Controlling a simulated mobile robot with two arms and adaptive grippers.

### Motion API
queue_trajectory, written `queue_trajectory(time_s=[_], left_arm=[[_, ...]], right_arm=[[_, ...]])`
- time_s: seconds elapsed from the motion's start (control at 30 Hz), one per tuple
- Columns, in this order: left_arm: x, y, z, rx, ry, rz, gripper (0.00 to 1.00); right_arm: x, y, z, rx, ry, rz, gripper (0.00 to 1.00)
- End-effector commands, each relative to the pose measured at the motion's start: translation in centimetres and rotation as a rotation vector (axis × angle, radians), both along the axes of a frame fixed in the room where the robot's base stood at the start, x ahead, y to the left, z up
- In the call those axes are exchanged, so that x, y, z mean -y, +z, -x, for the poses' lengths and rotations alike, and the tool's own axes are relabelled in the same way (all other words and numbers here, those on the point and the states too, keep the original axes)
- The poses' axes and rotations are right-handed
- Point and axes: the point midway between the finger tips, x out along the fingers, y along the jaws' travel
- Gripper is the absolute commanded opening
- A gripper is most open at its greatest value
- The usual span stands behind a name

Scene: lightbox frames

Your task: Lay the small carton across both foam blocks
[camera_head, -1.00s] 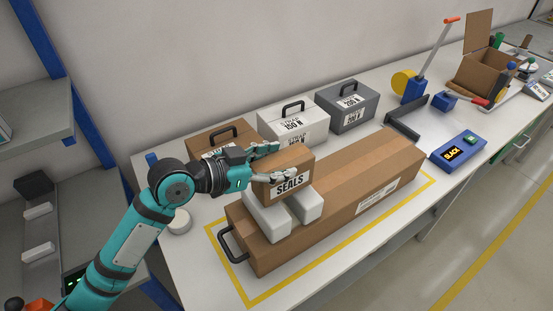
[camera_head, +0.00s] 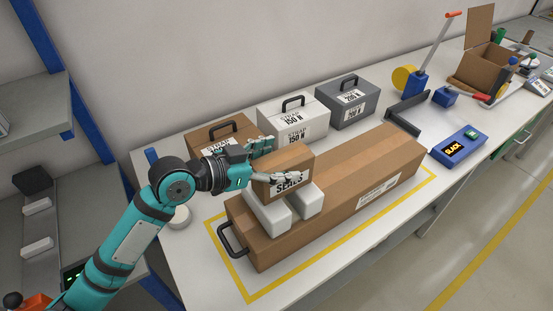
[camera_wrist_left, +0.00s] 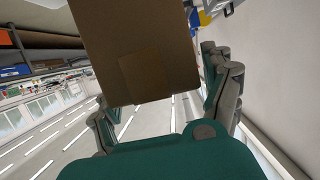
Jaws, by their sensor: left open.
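The small brown carton (camera_head: 291,157), labelled SEALS, rests across the left white foam block (camera_head: 267,215) and the right white foam block (camera_head: 309,204). Both blocks sit on top of a long brown carton (camera_head: 370,163). My left gripper (camera_head: 284,160) is open around the small carton, one finger behind it and one in front, partly covering the label. In the left wrist view the small carton (camera_wrist_left: 138,50) fills the upper middle between the spread fingers, with a gap on the right. I cannot tell whether any finger still touches it. My right gripper is not in view.
Behind stand a brown case (camera_head: 205,135), a white case (camera_head: 292,122) and a grey case (camera_head: 355,101) with handles. A blue SLACK display box (camera_head: 458,149) lies to the right. Yellow tape (camera_head: 330,250) outlines the long carton. A white disc (camera_head: 180,217) lies near my arm.

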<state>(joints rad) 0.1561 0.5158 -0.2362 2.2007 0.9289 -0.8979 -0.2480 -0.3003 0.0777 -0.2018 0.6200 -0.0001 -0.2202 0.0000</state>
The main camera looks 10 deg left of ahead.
Motion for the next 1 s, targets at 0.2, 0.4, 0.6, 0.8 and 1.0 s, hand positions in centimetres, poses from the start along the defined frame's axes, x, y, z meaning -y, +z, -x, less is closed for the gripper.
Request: queue_trajectory(time_s=[0.2,0.4,0.6,0.8,1.0], left_arm=[[0.0,0.6,0.0,0.001,0.000,0.001,0.83],[-1.7,1.5,1.4,0.003,0.001,-0.006,0.83],[-4.9,2.7,4.7,0.000,0.001,-0.008,0.83],[-7.2,3.9,7.0,-0.002,0.002,-0.003,0.83],[-8.1,4.7,7.9,0.000,0.001,-0.002,0.83]], right_arm=[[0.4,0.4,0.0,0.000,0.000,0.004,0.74],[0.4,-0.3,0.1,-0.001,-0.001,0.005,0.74],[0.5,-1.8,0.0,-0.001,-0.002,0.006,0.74],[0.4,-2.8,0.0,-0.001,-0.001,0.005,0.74],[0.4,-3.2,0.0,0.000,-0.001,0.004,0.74]])
